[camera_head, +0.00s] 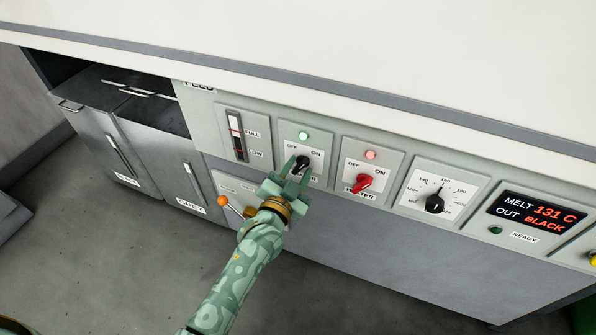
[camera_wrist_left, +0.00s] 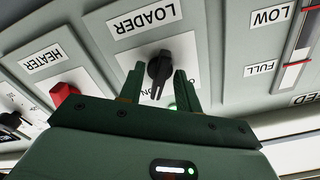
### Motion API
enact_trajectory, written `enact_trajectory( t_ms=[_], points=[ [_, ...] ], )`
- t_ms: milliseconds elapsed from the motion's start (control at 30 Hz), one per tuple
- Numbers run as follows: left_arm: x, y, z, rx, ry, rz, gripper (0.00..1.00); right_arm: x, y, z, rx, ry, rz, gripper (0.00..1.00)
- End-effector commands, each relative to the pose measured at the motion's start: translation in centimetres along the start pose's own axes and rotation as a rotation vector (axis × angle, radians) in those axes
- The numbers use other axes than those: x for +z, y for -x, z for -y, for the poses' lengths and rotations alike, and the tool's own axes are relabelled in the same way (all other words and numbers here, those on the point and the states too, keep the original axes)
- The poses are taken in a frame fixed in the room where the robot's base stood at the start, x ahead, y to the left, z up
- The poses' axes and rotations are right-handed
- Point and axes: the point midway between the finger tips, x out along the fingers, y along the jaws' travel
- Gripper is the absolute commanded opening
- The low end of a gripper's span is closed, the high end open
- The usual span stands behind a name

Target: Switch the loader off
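The loader switch is a black rotary knob (camera_head: 301,163) on a white plate marked OFF on the left and ON on the right. Its pointer appears turned toward ON, and the green lamp (camera_head: 303,135) above it is lit. My left gripper (camera_head: 290,176) is at the knob and partly hides it and its label. In the left wrist view, where the panel appears upside down, the knob (camera_wrist_left: 159,70) stands between the two fingers of the left gripper (camera_wrist_left: 159,85). The fingers are apart, one each side; whether either touches is unclear. My right gripper is out of view.
The heater's red knob (camera_head: 363,183) is just right, under a lit red lamp (camera_head: 370,155). Further right are a temperature dial (camera_head: 435,203) and a display (camera_head: 537,214) reading MELT 131 C, OUT BLACK. An orange-knobbed lever (camera_head: 223,201) is to the left. The white top overhangs above.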

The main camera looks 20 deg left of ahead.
Motion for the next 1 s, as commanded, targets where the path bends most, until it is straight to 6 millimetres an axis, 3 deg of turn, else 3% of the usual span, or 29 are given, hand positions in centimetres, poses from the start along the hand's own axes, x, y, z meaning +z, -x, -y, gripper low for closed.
enact_trajectory(
  t_ms=[133,267,667,1000],
  points=[
    [0.0,0.0,0.0,0.0,0.0,0.0,0.34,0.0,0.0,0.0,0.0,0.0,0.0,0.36],
    [0.0,0.0,0.0,-0.001,0.0,0.0,0.0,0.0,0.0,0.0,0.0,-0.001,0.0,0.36],
    [-0.2,0.0,0.1,-0.002,0.038,-0.003,0.0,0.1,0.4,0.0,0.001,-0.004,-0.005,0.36],
    [-0.5,0.0,0.3,0.0,0.259,-0.004,0.0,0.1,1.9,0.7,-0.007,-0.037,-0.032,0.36]
  ],
)
